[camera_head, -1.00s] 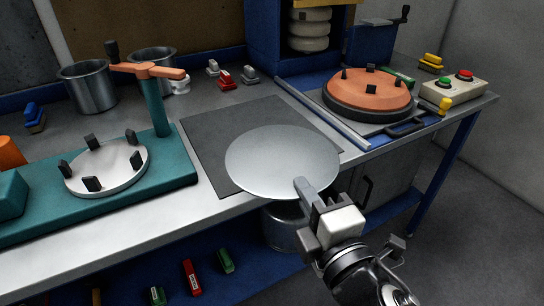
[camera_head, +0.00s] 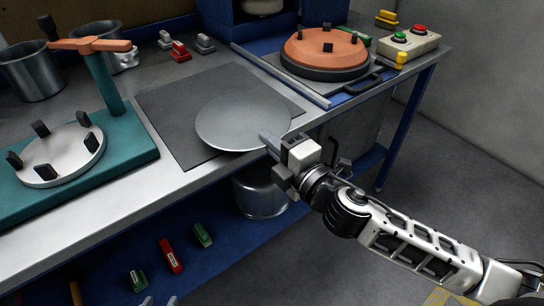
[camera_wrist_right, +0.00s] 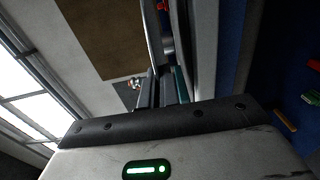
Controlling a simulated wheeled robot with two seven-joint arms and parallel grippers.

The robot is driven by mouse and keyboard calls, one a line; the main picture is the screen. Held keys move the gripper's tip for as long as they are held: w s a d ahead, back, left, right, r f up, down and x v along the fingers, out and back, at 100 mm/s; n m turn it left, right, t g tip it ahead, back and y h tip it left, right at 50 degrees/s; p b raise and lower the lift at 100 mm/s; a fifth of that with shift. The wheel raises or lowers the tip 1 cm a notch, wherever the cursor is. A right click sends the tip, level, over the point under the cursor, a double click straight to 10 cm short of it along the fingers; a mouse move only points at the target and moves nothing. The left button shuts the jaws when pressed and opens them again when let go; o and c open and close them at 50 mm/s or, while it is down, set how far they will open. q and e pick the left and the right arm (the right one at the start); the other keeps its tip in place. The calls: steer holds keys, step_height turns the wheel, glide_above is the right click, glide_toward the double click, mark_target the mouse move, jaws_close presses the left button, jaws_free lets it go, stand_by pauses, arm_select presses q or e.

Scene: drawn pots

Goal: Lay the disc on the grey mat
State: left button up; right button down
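The disc (camera_head: 240,122) is a flat, round, grey plate. It is over the front right part of the dark grey mat (camera_head: 170,108) on the bench. Whether it touches the mat or hovers just above it, I cannot tell. My right gripper (camera_head: 270,143) is shut on the disc's near right rim. In the right wrist view the fingers (camera_wrist_right: 160,92) point away, with the disc seen nearly edge-on. Two small light tips of my left gripper (camera_head: 159,300) show apart at the bottom edge of the head view, away from the disc; the rest is out of frame.
A teal fixture (camera_head: 130,150) with a pale clamp plate (camera_head: 62,157) stands on the left. An orange-topped round chuck (camera_head: 325,50) is at the back right, beside a control box (camera_head: 410,42). A metal pot (camera_head: 260,195) stands on the shelf below.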

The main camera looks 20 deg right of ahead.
steer(key=shift+w+d+f+b, duration=0.2)
steer(key=shift+f+b, duration=0.25)
steer(key=shift+f, duration=0.7)
steer(key=shift+w+d+f+b, duration=0.15)
steer(key=shift+f+b, duration=0.3)
steer(key=shift+f, duration=0.65)
steer(key=c, duration=1.6)
jaws_free()
steer(key=shift+a, duration=0.1)
steer(key=shift+c, duration=0.2)
steer(key=shift+r, duration=0.1)
